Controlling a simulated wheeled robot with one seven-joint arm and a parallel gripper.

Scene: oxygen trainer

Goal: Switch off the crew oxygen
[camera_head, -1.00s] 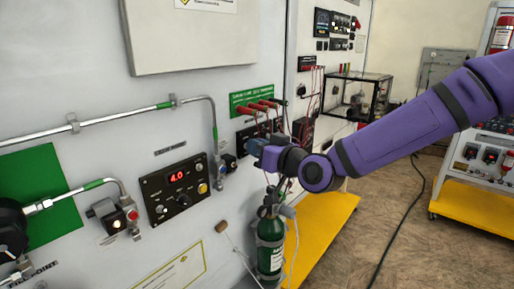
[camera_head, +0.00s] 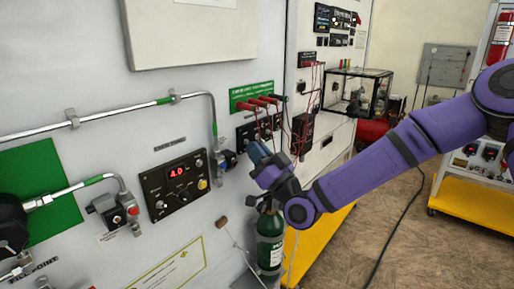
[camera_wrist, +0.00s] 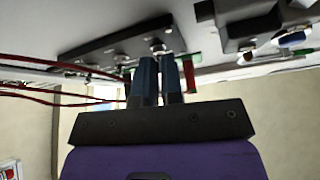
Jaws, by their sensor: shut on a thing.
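My gripper (camera_head: 256,152) is at the panel's lower edge, tilted upward. In the wrist view the panel (camera_wrist: 110,42) is above the blue fingers (camera_wrist: 158,62). The fingers are close together around a lever whose round metal base (camera_wrist: 157,46) shows just beyond their tips; the fingers hide most of this lever. I cannot read which lever is the crew oxygen.
A control box (camera_head: 180,188) reading 4.0 is on the wall to the left. A green cylinder (camera_head: 270,242) stands below my gripper. Red cables (camera_head: 312,85) hang to the right and also pass left of the fingers in the wrist view. Open floor is at right.

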